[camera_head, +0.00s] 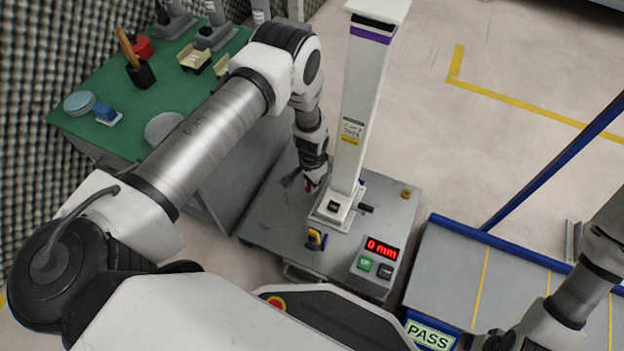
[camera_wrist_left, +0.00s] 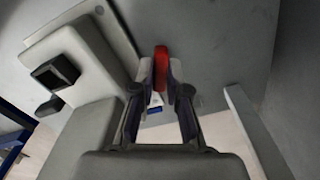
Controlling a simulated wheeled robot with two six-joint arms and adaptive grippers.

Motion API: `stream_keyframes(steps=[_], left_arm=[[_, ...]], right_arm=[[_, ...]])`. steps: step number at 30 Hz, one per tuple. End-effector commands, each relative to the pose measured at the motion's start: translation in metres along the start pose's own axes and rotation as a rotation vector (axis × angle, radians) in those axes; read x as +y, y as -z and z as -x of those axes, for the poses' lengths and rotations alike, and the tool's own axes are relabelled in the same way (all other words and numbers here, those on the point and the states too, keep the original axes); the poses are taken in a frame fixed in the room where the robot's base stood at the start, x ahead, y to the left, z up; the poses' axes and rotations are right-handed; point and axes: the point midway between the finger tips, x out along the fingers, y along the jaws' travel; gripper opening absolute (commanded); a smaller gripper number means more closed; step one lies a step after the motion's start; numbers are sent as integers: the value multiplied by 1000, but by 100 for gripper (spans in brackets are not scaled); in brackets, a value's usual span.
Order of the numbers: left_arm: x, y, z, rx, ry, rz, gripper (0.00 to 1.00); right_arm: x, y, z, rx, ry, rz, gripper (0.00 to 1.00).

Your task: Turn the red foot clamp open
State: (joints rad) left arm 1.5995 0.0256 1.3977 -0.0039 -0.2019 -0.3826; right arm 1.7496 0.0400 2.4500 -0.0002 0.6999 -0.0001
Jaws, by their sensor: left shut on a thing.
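The red foot clamp (camera_wrist_left: 161,66) shows in the left wrist view as a narrow red piece between the fingers of my left gripper (camera_wrist_left: 161,88). In the head view a small bit of the red clamp (camera_head: 311,187) shows at the fingertips of my left gripper (camera_head: 308,184), left of the white column's foot (camera_head: 333,207). My left gripper is shut on the clamp, and its fingers hide much of it. My right arm is at the lower right of the head view; its fingers cannot be made out there.
The white column (camera_head: 360,110) rises close beside my left gripper from a grey cart top (camera_head: 270,213). A control box (camera_head: 377,261) reads 0 mm. A green table (camera_head: 190,80) with several items stands left. A blue-edged table (camera_head: 450,270) with a PASS sign is at right.

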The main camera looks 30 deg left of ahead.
Motion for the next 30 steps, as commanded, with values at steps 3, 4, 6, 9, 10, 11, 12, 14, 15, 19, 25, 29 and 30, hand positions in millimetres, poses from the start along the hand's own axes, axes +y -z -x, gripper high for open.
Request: stream_keyframes(steps=[3,4,6,9,10,11,12,14,15,19,25,29,30], left_arm=[[0,0,1,0,0,102,0],[0,0,1,0,0,128,0],[0,0,1,0,0,186,0],[0,0,1,0,0,258,0],[0,0,1,0,0,278,0],[0,0,1,0,0,295,0],[0,0,0,0,0,318,0],[0,0,0,0,0,348,0],[0,0,0,0,0,365,0],[0,0,0,0,0,406,0],[0,0,0,0,0,433,0],[0,0,0,0,0,436,0],[0,0,0,0,0,436,0]], right_arm=[[0,0,6,0,0,0,0],[0,0,7,0,0,0,0],[0,0,8,0,0,0,0],[0,0,11,0,0,0,0],[0,0,11,0,0,0,0],[0,0,12,0,0,0,0],[0,0,12,0,0,0,0],[0,0,13,0,0,0,0],[0,0,13,0,0,0,0],[0,0,14,1,0,0,0],[0,0,15,0,0,0,0],[0,0,15,1,0,0,0],[0,0,15,1,0,0,0]])
